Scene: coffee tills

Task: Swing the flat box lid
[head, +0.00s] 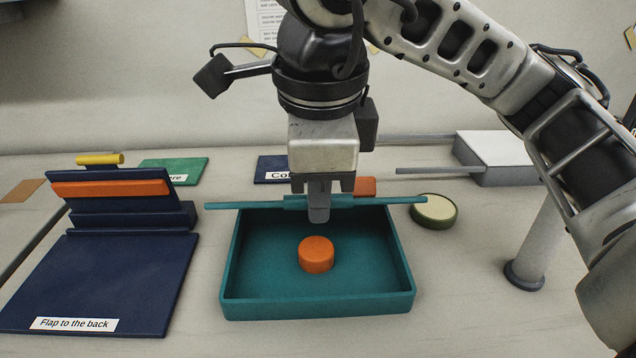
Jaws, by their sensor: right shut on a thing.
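The flat teal box (232,285) stands open on the table, with a round orange puck (316,255) inside. Its teal lid (245,205) shows as a thin strip, almost edge-on, across the back of the box and reaching past both sides; its exact tilt is hard to tell. My right gripper (318,205) points down over the back of the box and is shut on the lid near its middle. One finger shows in front of the strip. The far side of the grip is hidden. My left gripper is not in view.
A dark blue flap stand (100,280) labelled "Flap to the back" stands at left, with an orange bar (110,188). A round green tin (434,211) sits close right of the lid's end. A grey post (536,245) and a white block (497,155) stand farther right.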

